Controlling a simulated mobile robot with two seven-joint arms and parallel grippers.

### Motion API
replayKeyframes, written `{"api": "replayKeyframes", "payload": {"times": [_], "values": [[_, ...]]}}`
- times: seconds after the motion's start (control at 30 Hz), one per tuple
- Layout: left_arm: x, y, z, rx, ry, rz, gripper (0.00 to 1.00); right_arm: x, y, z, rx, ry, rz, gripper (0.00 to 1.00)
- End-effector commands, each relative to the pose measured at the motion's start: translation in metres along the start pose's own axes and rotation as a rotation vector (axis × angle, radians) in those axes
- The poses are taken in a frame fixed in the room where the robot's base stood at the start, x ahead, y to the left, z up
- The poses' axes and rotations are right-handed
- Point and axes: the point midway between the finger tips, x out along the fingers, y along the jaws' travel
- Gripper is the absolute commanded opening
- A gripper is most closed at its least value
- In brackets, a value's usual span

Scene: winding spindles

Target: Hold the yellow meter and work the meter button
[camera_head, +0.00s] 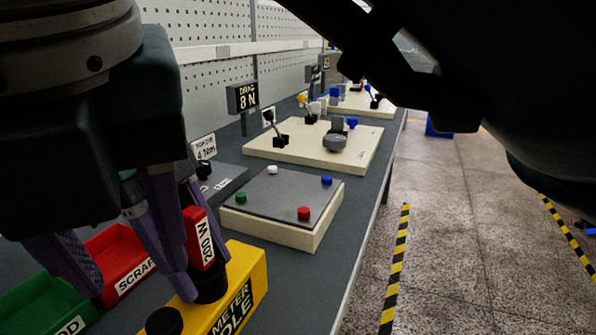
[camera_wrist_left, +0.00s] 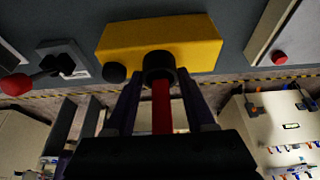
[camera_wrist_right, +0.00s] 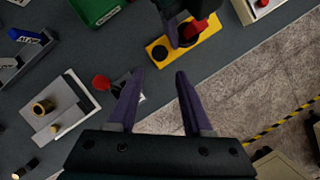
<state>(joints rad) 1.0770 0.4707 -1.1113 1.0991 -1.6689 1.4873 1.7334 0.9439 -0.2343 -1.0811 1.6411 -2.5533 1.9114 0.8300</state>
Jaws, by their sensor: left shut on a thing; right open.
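The yellow meter (camera_head: 258,270) lies at the near edge of the bench with a round black button (camera_head: 165,321) and a black collar on top. A red block (camera_head: 200,240) marked 200 W stands upright in the collar. My left gripper is shut on the red block; in the left wrist view (camera_wrist_left: 158,88) its fingers flank the block just above the collar. It partly hides the meter in the right wrist view (camera_wrist_right: 207,45). My right gripper (camera_wrist_right: 159,74) is open and empty, beside the meter and apart from it.
A red SCRAP bin (camera_head: 112,250) and a green bin (camera_head: 45,302) stand left of the meter. A board with coloured buttons (camera_head: 290,200) lies beyond it. A red-knobbed lever (camera_wrist_right: 101,82) and a pale block (camera_wrist_right: 60,108) show in the right wrist view.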

Motion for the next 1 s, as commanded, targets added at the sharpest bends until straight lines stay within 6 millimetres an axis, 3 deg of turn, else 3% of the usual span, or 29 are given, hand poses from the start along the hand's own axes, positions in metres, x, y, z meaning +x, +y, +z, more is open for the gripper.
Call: {"api": "replayKeyframes", "payload": {"times": [0.1, 0.53, 1.0], "values": [[-0.0004, -0.0001, -0.0002, 0.000, 0.001, 0.000, 0.00, -0.0001, 0.0000, 0.0000, 0.000, 0.000, 0.000, 0.48], [-0.0005, -0.0002, -0.0003, 0.000, 0.001, -0.001, 0.00, -0.0001, 0.0000, 0.0000, 0.000, 0.000, 0.000, 0.00], [-0.0006, -0.0004, -0.0004, 0.000, 0.001, -0.001, 0.00, -0.0001, 0.0000, 0.0000, 0.000, 0.000, 0.000, 0.00]]}}
